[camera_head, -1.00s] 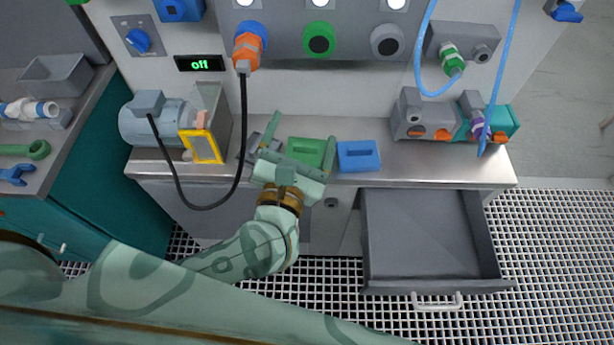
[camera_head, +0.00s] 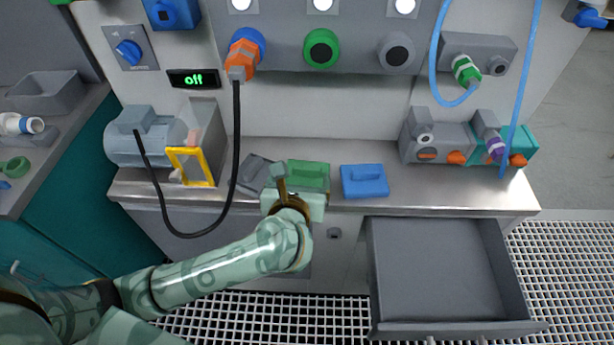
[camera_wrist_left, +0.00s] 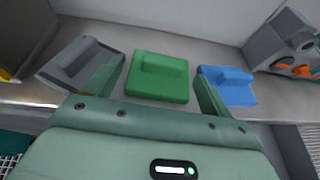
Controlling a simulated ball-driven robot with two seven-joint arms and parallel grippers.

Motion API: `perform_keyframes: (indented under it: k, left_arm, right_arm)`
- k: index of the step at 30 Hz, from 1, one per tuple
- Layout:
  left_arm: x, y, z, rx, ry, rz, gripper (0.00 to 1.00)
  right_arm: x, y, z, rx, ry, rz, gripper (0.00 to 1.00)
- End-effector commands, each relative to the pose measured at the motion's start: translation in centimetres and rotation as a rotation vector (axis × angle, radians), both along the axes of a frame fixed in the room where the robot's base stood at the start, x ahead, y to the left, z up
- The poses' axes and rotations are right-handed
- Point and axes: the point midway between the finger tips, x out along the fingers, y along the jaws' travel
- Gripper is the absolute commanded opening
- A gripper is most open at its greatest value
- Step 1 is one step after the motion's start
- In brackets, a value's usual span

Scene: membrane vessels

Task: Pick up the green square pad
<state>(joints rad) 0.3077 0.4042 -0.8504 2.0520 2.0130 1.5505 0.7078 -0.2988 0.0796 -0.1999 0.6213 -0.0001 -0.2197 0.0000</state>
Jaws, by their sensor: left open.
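The green square pad (camera_head: 307,174), with a raised grip on top, lies on the steel worktop between a grey pad and a blue pad. In the left wrist view the green pad (camera_wrist_left: 158,77) sits ahead of my left gripper (camera_wrist_left: 160,88), between the lines of its two spread fingers. In the head view my left gripper (camera_head: 296,178) is in front of the pad and hides part of its near left side. The gripper is open and nothing is in it. My right gripper is not in view.
The blue pad (camera_head: 364,181) lies close on the right and the grey pad (camera_head: 256,174) close on the left. A black cable (camera_head: 236,140) hangs at the left. An open, empty drawer (camera_head: 441,270) juts out below the worktop.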

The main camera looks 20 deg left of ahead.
Motion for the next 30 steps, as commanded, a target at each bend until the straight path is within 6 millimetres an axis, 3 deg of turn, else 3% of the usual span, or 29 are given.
perform_keyframes:
  k: [7, 16, 21, 30]
  left_arm:
    - [3.7, 0.1, -1.7, 0.003, 0.001, 0.0, 0.84]
    - [4.3, 0.2, -1.6, 0.001, 0.0, 0.0, 0.84]
    - [4.3, 0.2, -1.7, 0.001, 0.0, 0.0, 0.36]
    - [4.3, 0.2, -1.6, 0.001, 0.0, 0.0, 0.35]
  right_arm:
    - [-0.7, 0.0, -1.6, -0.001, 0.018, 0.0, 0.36]
    - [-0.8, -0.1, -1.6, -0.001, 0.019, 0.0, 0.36]
    - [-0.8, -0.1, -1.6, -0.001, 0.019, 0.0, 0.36]
    - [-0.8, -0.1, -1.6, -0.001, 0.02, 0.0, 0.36]
